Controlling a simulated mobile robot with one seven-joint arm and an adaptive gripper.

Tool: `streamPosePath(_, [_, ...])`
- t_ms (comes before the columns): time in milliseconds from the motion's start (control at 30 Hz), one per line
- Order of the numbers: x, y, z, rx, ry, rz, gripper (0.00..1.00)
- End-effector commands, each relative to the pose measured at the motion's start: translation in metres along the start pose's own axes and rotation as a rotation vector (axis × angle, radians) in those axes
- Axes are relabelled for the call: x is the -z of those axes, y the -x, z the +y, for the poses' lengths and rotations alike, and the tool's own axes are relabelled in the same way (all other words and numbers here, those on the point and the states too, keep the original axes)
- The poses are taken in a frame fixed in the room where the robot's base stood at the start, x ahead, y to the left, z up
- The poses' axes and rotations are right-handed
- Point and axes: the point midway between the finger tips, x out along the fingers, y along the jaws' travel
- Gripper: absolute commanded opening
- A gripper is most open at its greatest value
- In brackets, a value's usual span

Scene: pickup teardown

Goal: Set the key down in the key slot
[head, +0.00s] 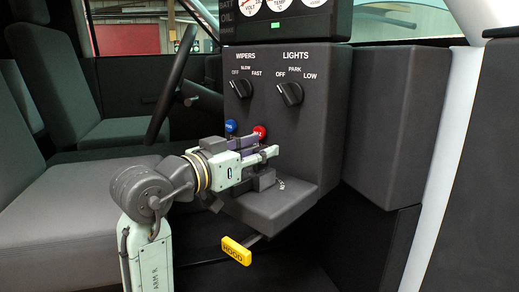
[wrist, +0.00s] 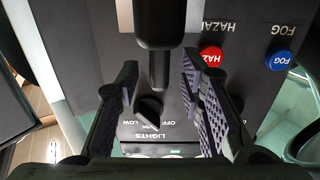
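My gripper (head: 272,152) is at the front of the dark dash console, just above its lower ledge. In the wrist view my gripper (wrist: 160,62) has its two purple-lined fingers spread apart, with a clear gap between them. A dark rounded shape with a narrower stem (wrist: 160,65) lies between the fingertips. I cannot tell whether it is the key, and no firm grip on it shows. A small dark block (head: 263,180) sits on the ledge under the fingers, beside partly hidden white lettering. I cannot make out the key slot for certain.
The lights knob (head: 290,93) and wipers knob (head: 241,88) are above my gripper. A red hazard knob (head: 260,132) and a blue fog knob (head: 231,126) are close behind it. A yellow hood handle (head: 236,251) sticks out below the ledge. The seat (head: 60,215) is to the left.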

Motion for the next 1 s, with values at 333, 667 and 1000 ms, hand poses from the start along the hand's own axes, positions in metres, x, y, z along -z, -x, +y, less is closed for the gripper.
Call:
streamPosePath(333, [0.000,0.069,-0.001,0.005,-0.002,0.001,0.35])
streamPosePath(667, [0.000,0.111,0.000,0.002,-0.001,0.000,0.35])
streamPosePath(1000, [0.000,0.114,0.000,0.002,-0.001,0.000,0.35])
